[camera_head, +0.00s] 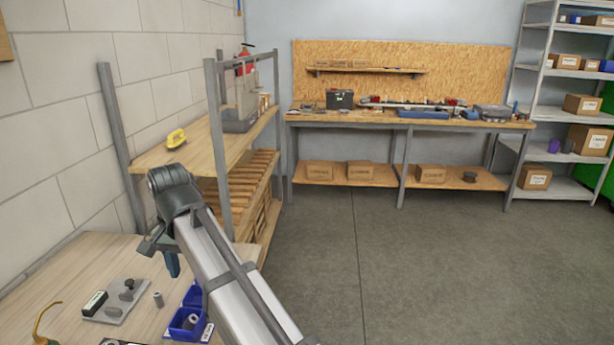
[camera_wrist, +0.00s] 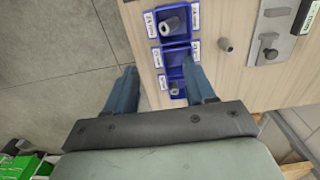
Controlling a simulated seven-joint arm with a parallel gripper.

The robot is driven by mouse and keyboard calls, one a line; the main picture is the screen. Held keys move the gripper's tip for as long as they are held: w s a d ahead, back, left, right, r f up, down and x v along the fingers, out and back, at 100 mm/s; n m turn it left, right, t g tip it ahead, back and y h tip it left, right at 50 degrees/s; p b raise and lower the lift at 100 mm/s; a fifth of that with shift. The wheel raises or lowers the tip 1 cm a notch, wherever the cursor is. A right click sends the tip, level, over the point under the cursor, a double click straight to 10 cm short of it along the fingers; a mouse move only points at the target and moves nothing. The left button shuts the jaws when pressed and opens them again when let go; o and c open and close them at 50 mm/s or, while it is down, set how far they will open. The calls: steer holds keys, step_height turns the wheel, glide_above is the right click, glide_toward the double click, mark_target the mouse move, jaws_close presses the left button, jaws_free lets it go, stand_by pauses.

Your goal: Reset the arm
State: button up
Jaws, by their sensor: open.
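My gripper (camera_head: 172,264) hangs from my arm above the right part of the wooden workbench (camera_head: 60,275) in the head view. In the wrist view my gripper (camera_wrist: 158,72) shows two blue fingers spread wide apart with nothing between them. Past the fingertips lie blue bins (camera_wrist: 176,54), joined in a row at the bench edge. Grey cylindrical parts (camera_wrist: 171,25) sit in bins at both ends, and the middle bin looks empty. In the head view the blue bins (camera_head: 190,322) are partly hidden behind my arm.
A loose grey cylinder (camera_head: 158,299) stands beside a metal plate (camera_head: 117,301) with dark fittings. A yellow curved object (camera_head: 43,322) lies at the lower left. A wooden shelf unit (camera_head: 190,145) stands behind my arm. The concrete floor (camera_head: 400,265) to the right is clear.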

steer(key=w+d+f, duration=0.5)
steer(key=d+f, duration=0.6)
steer(key=f, duration=0.1)
steer(key=w+d+f, duration=0.5)
steer(key=d+f, duration=0.5)
steer(key=f, duration=0.1)
steer(key=s+d+f, duration=0.2)
steer(key=d+f, duration=0.7)
steer(key=d, duration=0.3)
steer(key=s+d+f, duration=0.3)
steer(key=d+f, duration=0.7)
steer(key=d, duration=0.2)
steer(key=s+f+g, duration=0.2)
steer(key=s+f, duration=0.5)
steer(key=s, duration=0.3)
steer(key=s+d+f+g, duration=0.1)
steer(key=s+f+g, duration=0.1)
steer(key=s+f, duration=0.6)
steer(key=s+d+f+g, duration=0.1)
steer(key=s+f+g, duration=0.1)
steer(key=s+f, duration=0.5)
steer(key=s, duration=0.6)
steer(key=shift+d+f+g, duration=0.25)
steer(key=shift+g, duration=0.15)
steer(key=shift+s, duration=0.1)
